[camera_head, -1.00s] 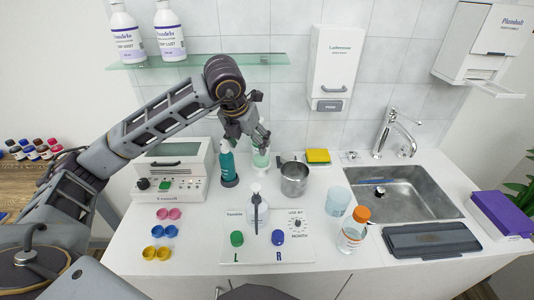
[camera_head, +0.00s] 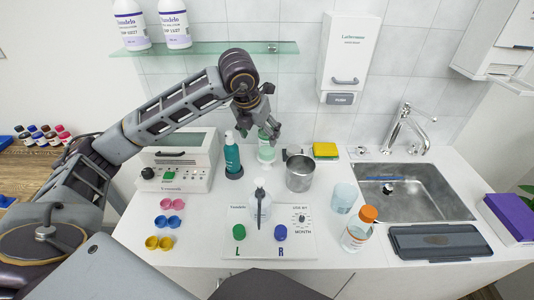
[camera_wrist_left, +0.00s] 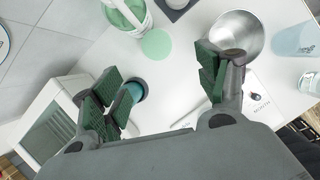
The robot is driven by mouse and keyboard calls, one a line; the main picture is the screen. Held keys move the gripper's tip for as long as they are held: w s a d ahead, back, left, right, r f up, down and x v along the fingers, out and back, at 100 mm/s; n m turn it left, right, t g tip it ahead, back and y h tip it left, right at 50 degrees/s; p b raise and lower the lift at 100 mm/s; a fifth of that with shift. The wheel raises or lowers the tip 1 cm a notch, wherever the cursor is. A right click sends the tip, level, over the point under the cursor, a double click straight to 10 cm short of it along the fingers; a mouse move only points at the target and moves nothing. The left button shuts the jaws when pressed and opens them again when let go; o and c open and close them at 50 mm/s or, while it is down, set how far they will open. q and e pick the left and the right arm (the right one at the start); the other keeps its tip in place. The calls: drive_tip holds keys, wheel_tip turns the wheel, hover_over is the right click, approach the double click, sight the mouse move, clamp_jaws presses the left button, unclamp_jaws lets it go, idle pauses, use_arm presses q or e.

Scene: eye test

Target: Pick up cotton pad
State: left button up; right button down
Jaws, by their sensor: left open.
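My left gripper (camera_head: 268,112) is open and empty above the back of the counter, with its fingers pointing down. In the left wrist view its two green-padded fingers (camera_wrist_left: 158,82) are wide apart. A flat pale green disc (camera_wrist_left: 156,43) shows beyond the gap between them, next to a clear jar (camera_wrist_left: 126,16) with a green band. The disc may be the cotton pad; I cannot tell for sure. In the head view a pale green and white container (camera_head: 267,153) stands just below the fingers. My right gripper is not in view.
A teal pump bottle (camera_head: 232,156) stands left of the pale container and a steel cup (camera_head: 299,174) right of it. A glass shelf (camera_head: 220,48) hangs behind the arm.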

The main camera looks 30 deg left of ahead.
use_arm(q)
hover_over(266, 151)
drive_tip(key=s, duration=0.3)
drive_tip(key=shift+w+d+f, duration=0.1)
drive_tip(key=shift+d+f, duration=0.05)
drive_tip(key=shift+f, duration=1.4)
drive_tip(key=shift+w+d+f, duration=0.1)
drive_tip(key=shift+f, duration=1.4)
drive_tip(key=shift+f, duration=0.1)
drive_tip(key=shift+a+x, duration=0.2)
drive_tip(key=shift+x, duration=2.3)
drive_tip(key=shift+w, duration=0.15)
drive_tip(key=shift+c, duration=0.3)
drive_tip(key=c, duration=0.7)
